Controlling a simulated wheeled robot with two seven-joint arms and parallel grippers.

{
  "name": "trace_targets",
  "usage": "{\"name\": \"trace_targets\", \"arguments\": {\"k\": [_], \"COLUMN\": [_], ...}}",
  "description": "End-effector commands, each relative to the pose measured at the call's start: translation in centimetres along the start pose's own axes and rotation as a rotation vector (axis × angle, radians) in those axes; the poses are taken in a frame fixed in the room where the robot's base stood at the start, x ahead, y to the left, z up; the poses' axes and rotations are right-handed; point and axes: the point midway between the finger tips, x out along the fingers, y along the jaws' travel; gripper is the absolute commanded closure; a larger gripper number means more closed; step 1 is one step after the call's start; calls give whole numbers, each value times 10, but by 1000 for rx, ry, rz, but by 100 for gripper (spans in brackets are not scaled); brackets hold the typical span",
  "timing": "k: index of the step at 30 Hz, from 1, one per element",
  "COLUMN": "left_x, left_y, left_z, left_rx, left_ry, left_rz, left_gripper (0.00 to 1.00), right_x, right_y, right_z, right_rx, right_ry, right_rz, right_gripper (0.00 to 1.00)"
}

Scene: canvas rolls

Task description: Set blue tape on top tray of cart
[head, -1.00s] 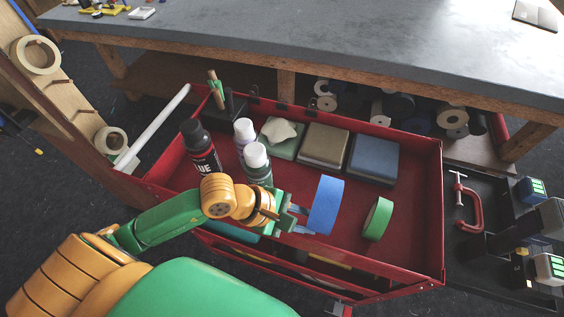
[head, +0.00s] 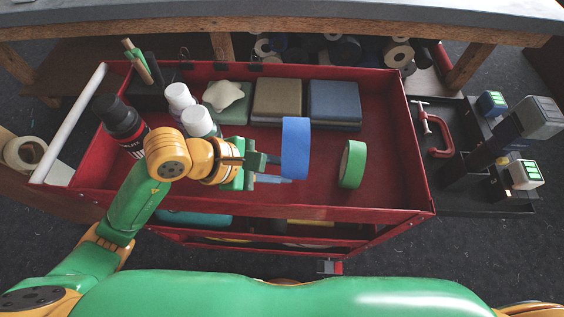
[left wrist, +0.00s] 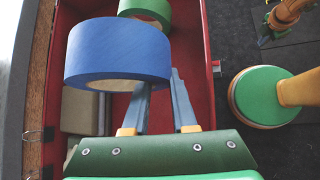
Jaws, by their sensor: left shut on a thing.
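The blue tape roll (head: 295,149) is over the top tray of the red cart (head: 375,187), left of a green tape roll (head: 352,164). My left gripper (head: 287,167) is shut on the blue tape at its left side. I cannot tell whether the tape touches the tray floor. My right gripper (left wrist: 265,36) seems to show small at the upper right of the left wrist view, its jaws unclear.
Bottles, including a black one (head: 122,125), stand at the tray's left. A green box (head: 230,113) with a cloth, a tan block (head: 277,100) and a blue-grey block (head: 335,103) line the back. A side bin holds a red clamp (head: 434,130). The tray's right end is clear.

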Motion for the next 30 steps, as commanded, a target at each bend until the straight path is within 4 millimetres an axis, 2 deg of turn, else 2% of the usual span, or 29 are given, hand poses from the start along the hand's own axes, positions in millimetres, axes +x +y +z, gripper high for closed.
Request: {"name": "trace_targets", "arguments": {"k": [3, 9, 12, 15, 20, 21, 22, 23, 30], "left_x": [24, 51, 63, 71, 73, 73, 73, 73, 72], "left_y": [8, 16, 7, 0, -2, -3, -2, -2, 0], "left_z": [-24, -50, -62, -69, -71, -72, -72, -71, -71], "left_rx": [-13, -15, -17, -12, -10, -10, -10, -10, -9], "left_ry": [5, 11, 12, 15, 18, 19, 19, 19, 18], "left_rz": [-9, -16, -21, -27, -33, -34, -33, -32, -26], "left_gripper": [100, 100, 100, 100, 100, 58, 50, 44, 44], "right_x": [-3, -4, -13, -14, -12, -11, -11, -11, -11], "right_y": [0, 0, 0, -1, -1, -1, -1, -1, -1], "right_z": [0, -1, -2, -3, -2, -2, -2, -2, -2], "right_rx": [0, 0, 0, 0, 0, 0, 0, 0, 0], "right_ry": [0, 1, 2, 3, 2, 2, 2, 2, 2], "right_rz": [0, 0, 0, -1, -2, -2, -2, -2, -3], "right_gripper": [100, 100, 100, 100, 100, 100, 100, 100, 100]}}
